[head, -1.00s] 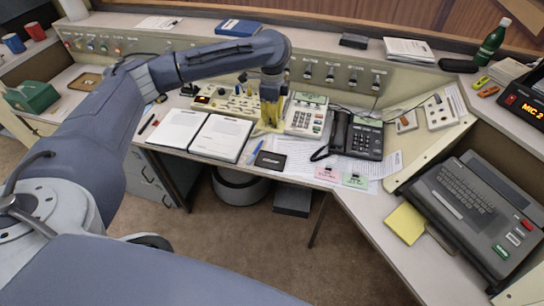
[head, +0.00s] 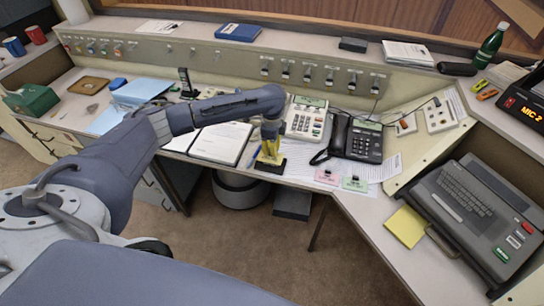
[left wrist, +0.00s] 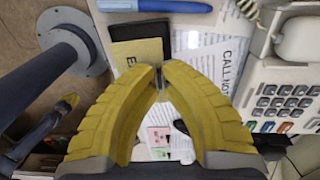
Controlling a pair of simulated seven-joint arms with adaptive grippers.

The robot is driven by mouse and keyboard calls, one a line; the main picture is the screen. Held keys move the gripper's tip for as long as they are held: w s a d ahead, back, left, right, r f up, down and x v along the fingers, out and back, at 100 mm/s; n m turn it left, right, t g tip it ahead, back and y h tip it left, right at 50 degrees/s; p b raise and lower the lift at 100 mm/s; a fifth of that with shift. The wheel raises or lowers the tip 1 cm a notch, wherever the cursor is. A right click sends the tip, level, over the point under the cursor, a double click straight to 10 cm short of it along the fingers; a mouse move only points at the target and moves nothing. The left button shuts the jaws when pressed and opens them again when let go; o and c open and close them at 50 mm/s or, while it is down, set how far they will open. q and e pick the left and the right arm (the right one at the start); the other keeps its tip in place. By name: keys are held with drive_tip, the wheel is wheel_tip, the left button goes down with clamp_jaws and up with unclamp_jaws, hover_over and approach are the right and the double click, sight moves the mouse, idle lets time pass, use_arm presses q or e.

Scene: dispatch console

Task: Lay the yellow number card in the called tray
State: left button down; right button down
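A yellow card (left wrist: 138,58) with partly visible black lettering shows at the fingertips of my left gripper (left wrist: 161,72) in the left wrist view. The fingers are nearly together and appear to pinch the card's edge. In the head view the left gripper (head: 268,150) is low over the desk front, with yellow over part of a flat black item (head: 275,167). Pink (head: 327,177) and green (head: 354,183) cards lie to the right at the desk edge. I cannot make out which tray is the called one.
A telephone (head: 356,138) and a keypad unit (head: 305,119) stand just behind and right of the gripper. White binder pages (head: 220,142) lie to its left. A brown tray (head: 89,85) is far left. An orange display (head: 525,105) reads "MIC 2".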

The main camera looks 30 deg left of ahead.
sight(272, 157)
use_arm(q)
drive_tip(key=shift+f, duration=1.9)
drive_tip(key=shift+f, duration=0.15)
drive_tip(key=c, duration=1.6)
unclamp_jaws()
drive_tip(key=shift+o, duration=0.2)
wheel_tip(272, 157, up, 12)
drive_tip(key=shift+r, duration=0.15)
